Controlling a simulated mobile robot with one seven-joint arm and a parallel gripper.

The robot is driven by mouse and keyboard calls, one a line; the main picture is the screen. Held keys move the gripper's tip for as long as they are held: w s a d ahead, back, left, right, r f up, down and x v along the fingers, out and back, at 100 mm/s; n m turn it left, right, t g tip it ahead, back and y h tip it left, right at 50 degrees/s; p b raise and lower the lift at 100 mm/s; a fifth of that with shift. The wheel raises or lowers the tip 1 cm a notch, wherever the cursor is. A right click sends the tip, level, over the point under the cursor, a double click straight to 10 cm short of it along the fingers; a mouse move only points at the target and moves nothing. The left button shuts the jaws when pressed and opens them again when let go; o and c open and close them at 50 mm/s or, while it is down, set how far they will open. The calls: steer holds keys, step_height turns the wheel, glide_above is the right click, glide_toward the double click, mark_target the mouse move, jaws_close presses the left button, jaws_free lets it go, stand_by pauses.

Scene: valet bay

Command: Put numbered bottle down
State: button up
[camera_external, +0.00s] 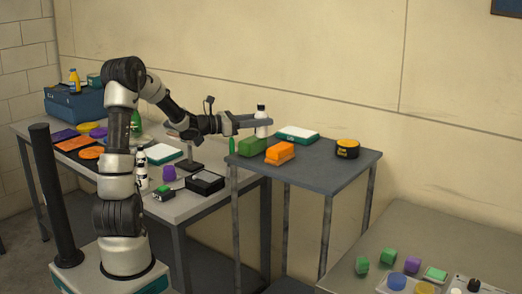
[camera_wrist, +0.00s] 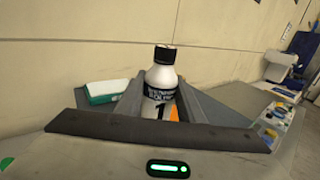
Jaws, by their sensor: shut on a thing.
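The numbered bottle (camera_external: 261,122) is white with a black cap, and it is upright at the back of the small grey table (camera_external: 333,166).
The table's front right is clear.

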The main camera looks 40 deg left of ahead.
steer(key=d+r+m+g+h, duration=0.1)
steer(key=d+m+g+h, duration=0.1)
steer(key=d, duration=1.3)
steer(key=m+g+h+b, duration=0.2)
glide_above(327, 179)
steer(key=shift+w+f, duration=0.1)
steer(key=shift+f, duration=4.15)
steer(key=shift+f, duration=0.25)
steer(key=o, duration=1.1)
steer(key=shift+r, duration=0.1)
